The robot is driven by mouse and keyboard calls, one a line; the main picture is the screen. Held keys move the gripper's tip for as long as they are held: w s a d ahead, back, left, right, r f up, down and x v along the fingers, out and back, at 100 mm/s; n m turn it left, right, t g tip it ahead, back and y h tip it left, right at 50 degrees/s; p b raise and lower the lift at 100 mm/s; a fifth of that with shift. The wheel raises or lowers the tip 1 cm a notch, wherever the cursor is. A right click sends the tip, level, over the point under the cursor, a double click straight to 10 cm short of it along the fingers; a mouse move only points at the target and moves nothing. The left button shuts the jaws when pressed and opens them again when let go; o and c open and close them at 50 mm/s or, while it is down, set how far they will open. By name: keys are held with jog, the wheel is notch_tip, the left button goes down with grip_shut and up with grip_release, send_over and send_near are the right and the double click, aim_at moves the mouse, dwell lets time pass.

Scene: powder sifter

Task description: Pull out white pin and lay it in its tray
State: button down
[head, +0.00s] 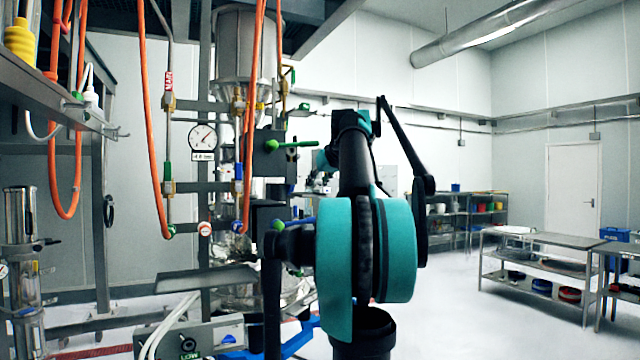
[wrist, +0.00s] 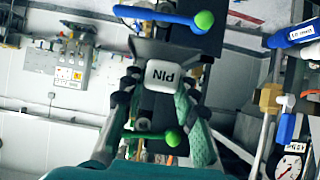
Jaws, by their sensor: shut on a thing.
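The white pin's head (wrist: 162,88), a rounded white block with dark lettering that reads upside down, sits between the fingers of my gripper (wrist: 160,105) in the wrist view. My gripper is shut on it. The pin's shaft is hidden behind the head, so I cannot tell whether it is in its hole. In the head view my own arm covers much of the middle, and I cannot make out the pin there. I cannot pick out the pin's tray with certainty in either view.
A blue lever with a green ball (wrist: 204,20) and a green-handled lever (wrist: 172,138) are close to my fingers. A pressure gauge (head: 202,136) and orange hoses (head: 152,120) are on the sifter frame at left. Open floor (head: 450,300) lies at right.

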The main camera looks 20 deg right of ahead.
jog(key=w, duration=0.3)
jog(key=shift+w+a+f, duration=0.1)
jog(key=shift+f, duration=0.75)
jog(key=shift+f, duration=0.3)
jog(key=c, duration=1.1)
grip_release()
jog(key=v, duration=1.2)
